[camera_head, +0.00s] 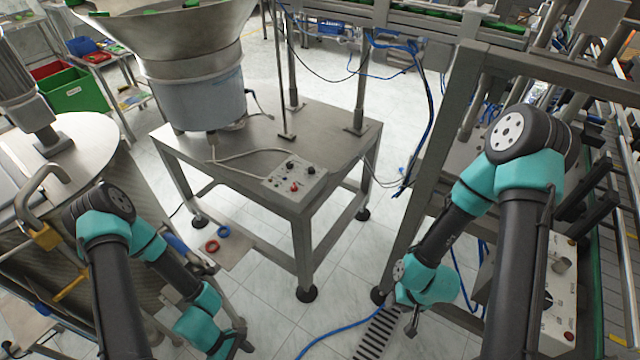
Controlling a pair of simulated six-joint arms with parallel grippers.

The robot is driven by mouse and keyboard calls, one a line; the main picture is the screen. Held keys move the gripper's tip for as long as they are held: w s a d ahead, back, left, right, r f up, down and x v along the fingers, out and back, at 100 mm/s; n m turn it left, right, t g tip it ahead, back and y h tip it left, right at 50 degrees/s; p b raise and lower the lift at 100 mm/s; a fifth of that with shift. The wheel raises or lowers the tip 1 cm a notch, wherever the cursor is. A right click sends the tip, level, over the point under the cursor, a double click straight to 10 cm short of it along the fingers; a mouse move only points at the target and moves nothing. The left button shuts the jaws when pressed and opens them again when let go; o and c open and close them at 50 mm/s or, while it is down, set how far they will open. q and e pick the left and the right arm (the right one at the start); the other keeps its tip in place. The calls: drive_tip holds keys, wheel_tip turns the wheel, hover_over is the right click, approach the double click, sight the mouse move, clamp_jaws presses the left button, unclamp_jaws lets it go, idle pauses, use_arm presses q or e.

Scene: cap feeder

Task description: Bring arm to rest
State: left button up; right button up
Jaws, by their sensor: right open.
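My right arm comes in from the right edge and bends down. Its gripper (412,322) hangs low near the floor grate, small and mostly hidden behind the teal wrist; it is open and I see nothing in it. My left arm comes in from the bottom left and bends down to the right. Its gripper end (242,342) is near the bottom edge, dark and partly hidden by the wrist, so its jaws cannot be made out. Both grippers are apart from the steel table (255,170).
A cap feeder bowl (185,50) and a control box (295,178) stand on the table. A red ring (212,246) and a blue ring (223,232) lie on a low plate. A steel vat (85,150) stands left, a conveyor frame (440,130) right. Floor between is mostly free.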

use_arm(q)
drive_tip(key=w+r+m+t+y, duration=0.4)
drive_tip(key=w+r+m, duration=0.6)
drive_tip(key=w+m, duration=0.3)
drive_tip(key=shift+m+t+y, duration=0.4)
drive_tip(key=shift+m, duration=0.7)
